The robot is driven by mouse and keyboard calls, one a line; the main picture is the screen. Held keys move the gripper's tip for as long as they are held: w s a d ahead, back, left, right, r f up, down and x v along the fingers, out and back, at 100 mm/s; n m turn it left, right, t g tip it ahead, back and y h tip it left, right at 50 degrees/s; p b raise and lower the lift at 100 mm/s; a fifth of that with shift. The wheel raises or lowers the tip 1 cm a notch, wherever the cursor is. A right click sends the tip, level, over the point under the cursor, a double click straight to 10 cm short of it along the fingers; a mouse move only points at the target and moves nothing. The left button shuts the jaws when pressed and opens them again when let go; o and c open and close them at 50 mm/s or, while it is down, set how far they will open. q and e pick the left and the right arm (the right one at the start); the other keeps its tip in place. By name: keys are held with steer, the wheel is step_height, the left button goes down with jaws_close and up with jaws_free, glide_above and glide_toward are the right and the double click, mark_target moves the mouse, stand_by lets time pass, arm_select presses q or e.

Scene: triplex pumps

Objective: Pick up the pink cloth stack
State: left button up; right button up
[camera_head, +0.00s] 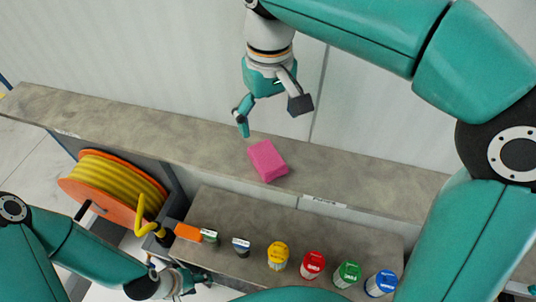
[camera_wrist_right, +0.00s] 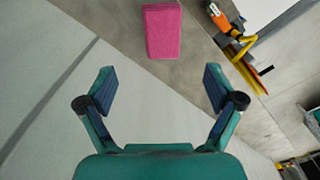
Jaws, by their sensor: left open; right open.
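The pink cloth stack (camera_head: 267,160) lies on the long grey-brown ledge (camera_head: 350,181) in the head view. It also shows at the top of the right wrist view (camera_wrist_right: 162,31), ahead of the fingertips and a little left of centre. My right gripper (camera_head: 270,115) is open and empty, above and behind the stack, apart from it. Its two spread fingers show in the right wrist view (camera_wrist_right: 160,88) with nothing between them. My left gripper (camera_head: 200,277) is at the lower left of the head view, open, away from the stack and partly hidden at the frame's bottom.
A lower shelf (camera_head: 340,226) holds several coloured cans, including a yellow one (camera_head: 278,255) and a red one (camera_head: 312,265). A yellow hose reel (camera_head: 118,185) with an orange-tipped nozzle (camera_head: 188,232) stands left. A pale wall (camera_head: 150,60) rises behind the ledge. The ledge around the stack is clear.

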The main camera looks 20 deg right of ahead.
glide_above(269, 157)
steer(key=f, duration=0.5)
steer(key=shift+w+d+f, duration=0.1)
steer(key=shift+w, duration=0.2)
steer(key=shift+s+f, duration=0.1)
steer(key=shift+f, duration=0.75)
steer(key=f, duration=0.4)
steer(key=shift+s, duration=0.25)
steer(key=shift+w+f, duration=0.1)
steer(key=shift+f, duration=0.35)
steer(key=shift+c, duration=0.2)
steer(key=c, duration=1.2)
steer(key=shift+r, duration=0.1)
